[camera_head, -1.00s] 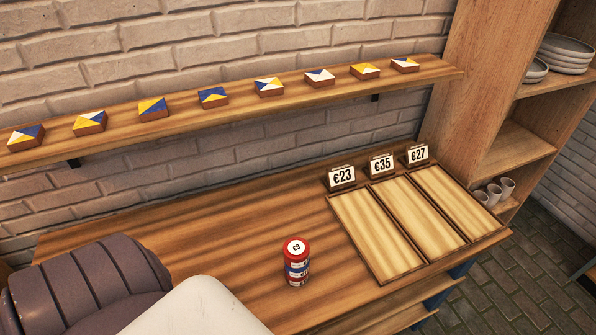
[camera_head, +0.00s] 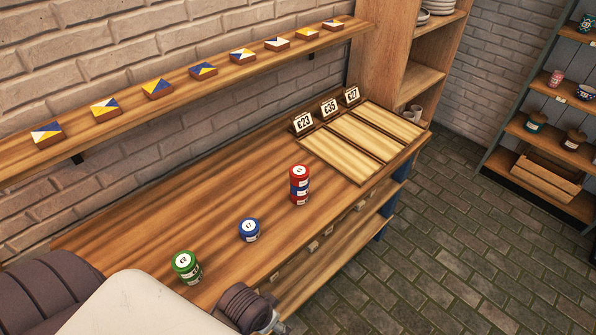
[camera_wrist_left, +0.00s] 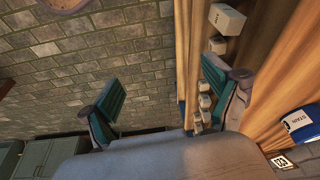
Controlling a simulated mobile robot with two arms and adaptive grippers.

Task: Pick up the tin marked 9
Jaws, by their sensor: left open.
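A stack of tins (camera_head: 299,187), red on top with blue and red below, stands on the wooden counter. Its white lid label looks like 9, but is small. A blue tin (camera_head: 249,231) and green tins (camera_head: 187,266), apparently stacked, stand nearer on the left. A blue tin (camera_wrist_left: 302,123) shows at the right edge of the left wrist view; I cannot tell which it is. My left gripper (camera_wrist_left: 160,78) is open and empty, by the counter's front edge. Its fingers are hidden in the head view, where my arm fills the lower left. My right gripper is not in view.
Price-marked trays (camera_head: 352,143) lie empty at the counter's far end. A wall shelf (camera_head: 180,97) holds painted tiles. Shelves with pottery (camera_head: 535,122) stand right. The counter (camera_head: 205,205) behind the tins is clear.

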